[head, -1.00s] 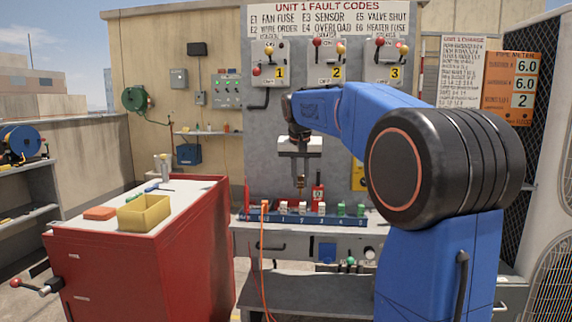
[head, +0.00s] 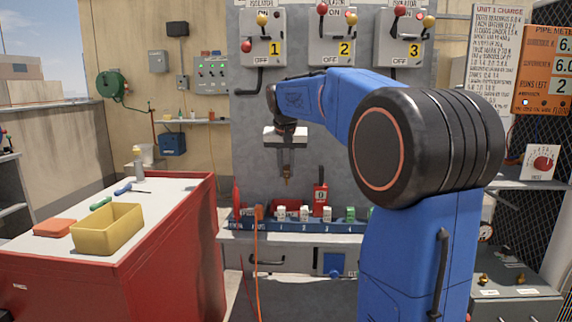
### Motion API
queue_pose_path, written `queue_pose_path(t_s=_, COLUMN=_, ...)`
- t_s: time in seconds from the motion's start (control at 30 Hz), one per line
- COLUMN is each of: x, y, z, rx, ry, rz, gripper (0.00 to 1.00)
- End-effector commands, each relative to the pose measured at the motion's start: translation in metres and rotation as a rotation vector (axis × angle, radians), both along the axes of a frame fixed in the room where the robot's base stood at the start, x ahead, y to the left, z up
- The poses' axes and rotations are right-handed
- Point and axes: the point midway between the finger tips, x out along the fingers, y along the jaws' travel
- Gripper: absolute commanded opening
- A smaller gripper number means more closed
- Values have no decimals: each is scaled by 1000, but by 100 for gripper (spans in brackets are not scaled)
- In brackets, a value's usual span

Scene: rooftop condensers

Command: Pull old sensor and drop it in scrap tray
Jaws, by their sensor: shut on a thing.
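My gripper (head: 286,171) hangs pointing down above the row of parts on the bench shelf. It is shut on a small brass-coloured part, the old sensor (head: 287,182), which points down and is clear of the blue rack (head: 268,224) below. The fingers are small in this view, so the exact grip is hard to see. A yellow open tray (head: 107,229), likely the scrap tray, stands on the red cabinet at the left, well away from my gripper. Its inside looks empty, though the front wall hides part of its floor.
The red cabinet's white top (head: 165,195) also holds an orange block (head: 54,228), green and blue-handled tools and a bottle (head: 138,160). White and green blocks and a red meter (head: 320,195) line the rack. An orange cable (head: 258,260) hangs in front of the bench.

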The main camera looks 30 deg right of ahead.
Motion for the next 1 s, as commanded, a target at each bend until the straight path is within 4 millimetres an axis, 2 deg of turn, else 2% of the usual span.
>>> queue_pose_path(t_s=0.4, x=0, y=0, z=-35, rx=1, ry=1, rz=0, gripper=0)
queue_pose_path(t_s=0.87, x=0, y=0, z=-42, rx=0, ry=0, rz=0, gripper=0)
queue_pose_path(t_s=0.9, x=0, y=0, z=-42, rx=0, ry=0, rz=0, gripper=20)
queue_pose_path(t_s=1.0, x=0, y=0, z=-42, rx=0, ry=0, rz=0, gripper=40)
